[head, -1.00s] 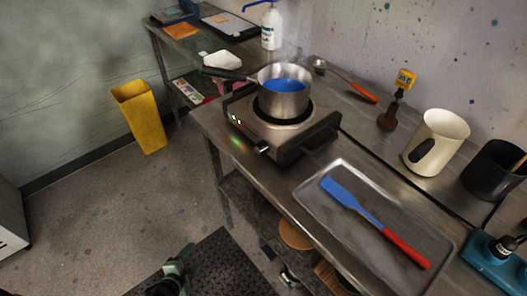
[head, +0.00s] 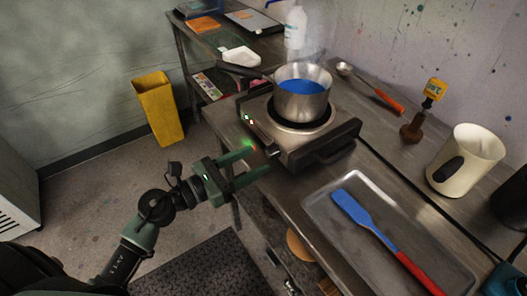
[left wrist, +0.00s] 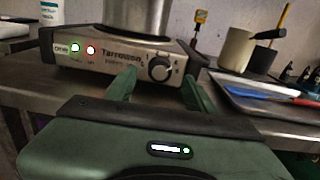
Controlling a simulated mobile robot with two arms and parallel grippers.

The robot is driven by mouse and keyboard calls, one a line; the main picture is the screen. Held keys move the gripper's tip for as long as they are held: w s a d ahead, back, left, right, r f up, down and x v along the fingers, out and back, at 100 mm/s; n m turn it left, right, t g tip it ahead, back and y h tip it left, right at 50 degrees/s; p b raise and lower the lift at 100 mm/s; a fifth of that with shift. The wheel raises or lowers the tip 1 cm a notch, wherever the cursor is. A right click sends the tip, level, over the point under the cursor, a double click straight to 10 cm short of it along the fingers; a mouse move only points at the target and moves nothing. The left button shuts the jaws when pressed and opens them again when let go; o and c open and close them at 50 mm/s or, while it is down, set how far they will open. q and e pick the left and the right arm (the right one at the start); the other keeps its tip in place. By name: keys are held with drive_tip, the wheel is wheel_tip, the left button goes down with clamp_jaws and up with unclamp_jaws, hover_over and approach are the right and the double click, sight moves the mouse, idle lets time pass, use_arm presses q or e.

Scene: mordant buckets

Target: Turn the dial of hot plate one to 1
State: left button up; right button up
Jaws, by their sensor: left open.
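Hot plate one (head: 290,140) is a silver and black unit on the steel table, and a steel pot of blue liquid (head: 302,95) stands on it. In the left wrist view its front panel (left wrist: 110,58) shows a "one" label, a green light and a red light. Its round dial (left wrist: 160,68) is on the right of that panel; the number it points at is too small to read. My left gripper (head: 258,163) is open and empty in front of the panel. In the left wrist view the dial shows between the fingertips, beyond them. My right gripper is not in view.
A metal tray (head: 322,213) with a blue and red spatula (head: 375,230) lies right of the hot plate. A yellow bin (head: 160,108) is on the floor at left.

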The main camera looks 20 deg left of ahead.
sight(268, 154)
use_arm(q)
drive_tip(key=shift+p+x, duration=0.35)
drive_tip(key=shift+x, duration=1.45)
drive_tip(key=shift+c, duration=0.3)
clamp_jaws()
